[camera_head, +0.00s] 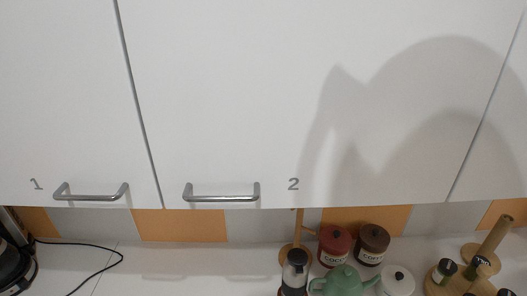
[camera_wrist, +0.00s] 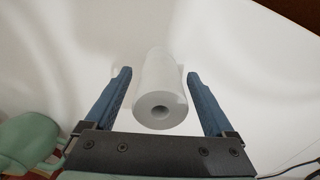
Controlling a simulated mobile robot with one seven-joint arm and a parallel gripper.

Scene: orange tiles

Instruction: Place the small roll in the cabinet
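A white roll (camera_wrist: 160,92) with a dark hole in its near end lies in the middle of the wrist view, on or against a white surface. My gripper (camera_wrist: 160,76) is open, with one blue finger on each side of the roll and a narrow gap showing on both sides. The roll and my gripper are not in the head view. The white wall cabinet (camera_head: 225,95) fills the upper head view. Its doors marked 1 and 2 are shut, with metal bar handles (camera_head: 90,193) and (camera_head: 222,194) along the bottom edge. Its inside is hidden.
Under the cabinet stand a red canister (camera_head: 334,245), a brown canister (camera_head: 372,243), a green teapot (camera_head: 343,282) and a wooden rack (camera_head: 440,284) with jars. A black cord (camera_head: 105,264) lies on the counter at left. The counter's middle is clear.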

